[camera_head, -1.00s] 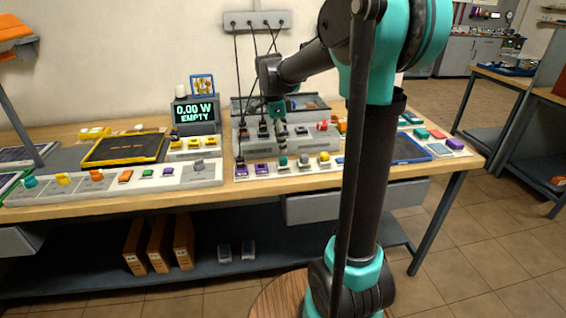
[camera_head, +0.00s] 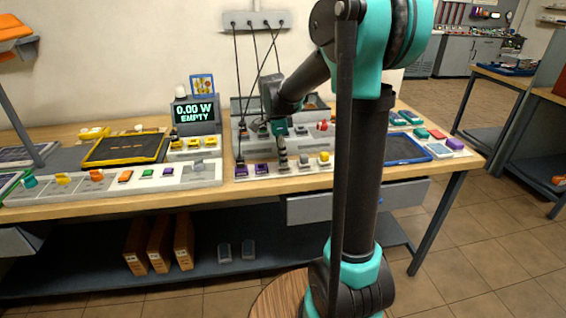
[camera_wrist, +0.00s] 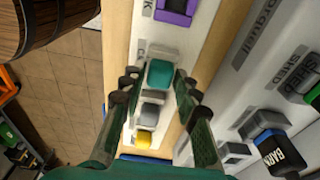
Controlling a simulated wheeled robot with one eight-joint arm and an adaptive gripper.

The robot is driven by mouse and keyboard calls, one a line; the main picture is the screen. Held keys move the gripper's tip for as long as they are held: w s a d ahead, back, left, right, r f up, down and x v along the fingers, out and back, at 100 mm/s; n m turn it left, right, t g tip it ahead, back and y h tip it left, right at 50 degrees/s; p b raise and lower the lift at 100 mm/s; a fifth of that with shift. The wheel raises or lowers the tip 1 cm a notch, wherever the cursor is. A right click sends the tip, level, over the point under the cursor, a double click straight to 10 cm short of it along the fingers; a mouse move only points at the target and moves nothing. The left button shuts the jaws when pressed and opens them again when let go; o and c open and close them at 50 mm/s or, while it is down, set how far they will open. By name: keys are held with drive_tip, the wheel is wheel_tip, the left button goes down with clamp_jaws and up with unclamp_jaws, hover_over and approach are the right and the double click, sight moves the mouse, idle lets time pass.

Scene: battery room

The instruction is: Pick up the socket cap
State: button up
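A teal cap (camera_wrist: 160,74) sits on a pale strip with printed labels in the wrist view. My gripper (camera_wrist: 157,88) is open above it, one finger on each side; I cannot tell whether they touch it. A grey cap (camera_wrist: 151,111) and a yellow cap (camera_wrist: 144,137) sit beside it on the same strip, and a purple one (camera_wrist: 177,10) on the other side. In the head view my gripper (camera_head: 283,164) points down over the strip and hides the teal cap. No readable label tells me which cap is the socket cap.
A grey panel with plugs stands just behind the strip, with a black plug (camera_wrist: 280,152) near my right finger in the wrist view. A display reading EMPTY (camera_head: 194,112) and a yellow-edged tray (camera_head: 124,149) are to the left; a blue-edged tray (camera_head: 405,150) is to the right.

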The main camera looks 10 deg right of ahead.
drive_tip(key=c, duration=0.4)
drive_tip(key=shift+r, duration=0.15)
